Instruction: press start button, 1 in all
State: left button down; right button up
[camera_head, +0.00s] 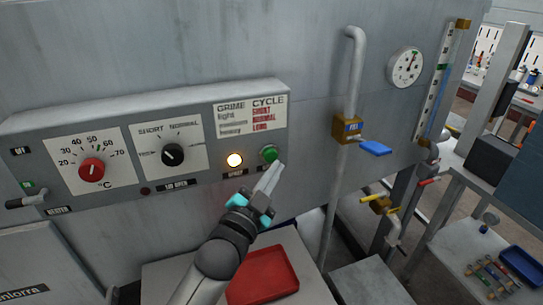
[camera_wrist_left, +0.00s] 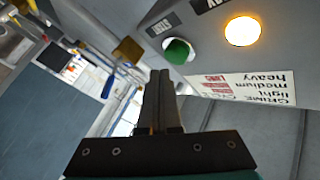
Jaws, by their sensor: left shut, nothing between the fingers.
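The green start button (camera_head: 270,153) sits on the grey control panel (camera_head: 200,188), right of a lit amber lamp (camera_head: 235,160). My left gripper (camera_head: 274,170) is shut and empty, with its tips just below and beside the green button in the head view. In the left wrist view the shut fingertips (camera_wrist_left: 160,74) lie close to the green button (camera_wrist_left: 178,50), and the amber lamp (camera_wrist_left: 243,31) glows beside it. I cannot tell whether the tips touch the button. My right gripper is not in view.
The panel also has a red knob (camera_head: 91,170), a black knob (camera_head: 172,155) and a lever (camera_head: 27,199) at left. A vertical pipe with a blue-handled valve (camera_head: 375,148) stands to the right. A red tray (camera_head: 263,275) lies below my arm.

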pick_arm(q)
jog(key=s, duration=0.1)
jog(key=s+d+p, duration=0.1)
jog(key=s, duration=0.2)
jog(key=shift+s+d+p, duration=0.15)
jog(key=shift+d+p, duration=0.2)
dwell(0.4)
